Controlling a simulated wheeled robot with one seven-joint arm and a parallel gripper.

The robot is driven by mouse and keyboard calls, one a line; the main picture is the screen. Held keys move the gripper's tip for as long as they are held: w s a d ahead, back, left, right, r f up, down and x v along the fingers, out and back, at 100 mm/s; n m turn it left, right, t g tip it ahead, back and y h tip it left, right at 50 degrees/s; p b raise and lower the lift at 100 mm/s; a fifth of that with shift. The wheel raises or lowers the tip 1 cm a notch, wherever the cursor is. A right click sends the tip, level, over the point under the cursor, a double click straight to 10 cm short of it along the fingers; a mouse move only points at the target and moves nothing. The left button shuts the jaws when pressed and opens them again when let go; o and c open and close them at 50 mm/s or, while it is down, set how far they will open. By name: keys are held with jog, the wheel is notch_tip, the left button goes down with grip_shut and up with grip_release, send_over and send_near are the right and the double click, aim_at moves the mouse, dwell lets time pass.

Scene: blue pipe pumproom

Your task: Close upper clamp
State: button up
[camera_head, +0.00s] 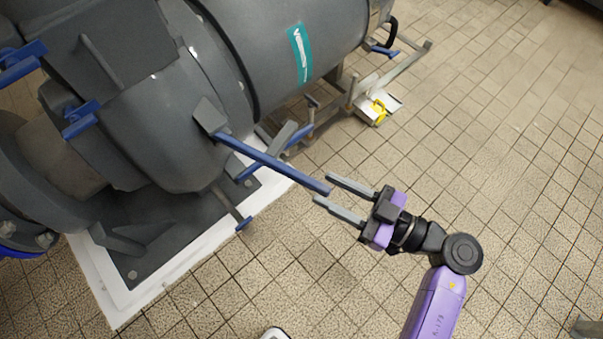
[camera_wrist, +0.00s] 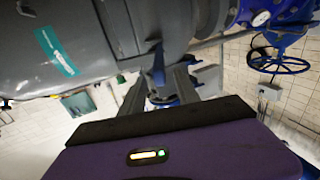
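A long blue clamp handle (camera_head: 270,162) sticks out from the side of the grey pump housing (camera_head: 165,130) toward my gripper. Which handle is the upper clamp is not marked. My gripper (camera_head: 323,188) is open, its two grey fingers pointing at the housing. The free end of the long handle appears between or very near the fingertips; contact cannot be told. In the wrist view a blue handle (camera_wrist: 158,66) shows between the two fingers, beyond the purple gripper body. A second blue handle (camera_head: 296,138) sits behind the long one, partly hidden by it.
A metal frame with a yellow item (camera_head: 378,112) stands at the back. Tiled floor (camera_head: 520,140) on the right is clear. Blue pipework with a handwheel (camera_wrist: 278,64) shows in the wrist view.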

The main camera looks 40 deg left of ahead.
aim_at(297, 174)
jog(key=b+x, duration=0.2)
jog(key=x, duration=0.4)
jog(key=shift+a+f+b, duration=0.15)
jog(key=shift+a+b, duration=0.15)
jog(key=shift+b, duration=0.05)
jog(key=shift+s+a, duration=0.2)
jog(key=shift+a, duration=0.4)
grip_shut()
dwell(0.6)
